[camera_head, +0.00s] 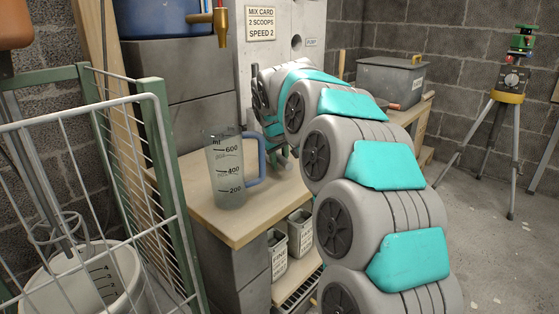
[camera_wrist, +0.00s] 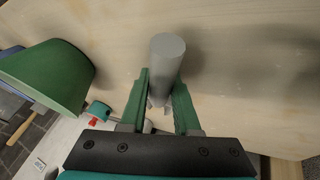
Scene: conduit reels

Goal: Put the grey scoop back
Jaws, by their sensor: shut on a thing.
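In the wrist view, my gripper (camera_wrist: 162,80) has its two green fingers shut on a plain grey cylinder (camera_wrist: 167,56), which I take to be the grey scoop. Its rounded end points up the picture, over a pale wooden surface (camera_wrist: 245,75). I cannot tell whether it touches that surface. In the head view, my arm hides most of the gripper and the scoop. The wooden bench (camera_head: 205,195) carries a clear measuring jug (camera_head: 227,172) with a blue handle, left of my arm.
Two small labelled tubs (camera_head: 278,255) (camera_head: 300,233) stand on the shelf below. A white wire rack (camera_head: 160,180) and a white bucket (camera_head: 95,275) are at left. A grey lidded box (camera_head: 390,82) is behind my arm. A green object (camera_wrist: 50,75) is left of my gripper.

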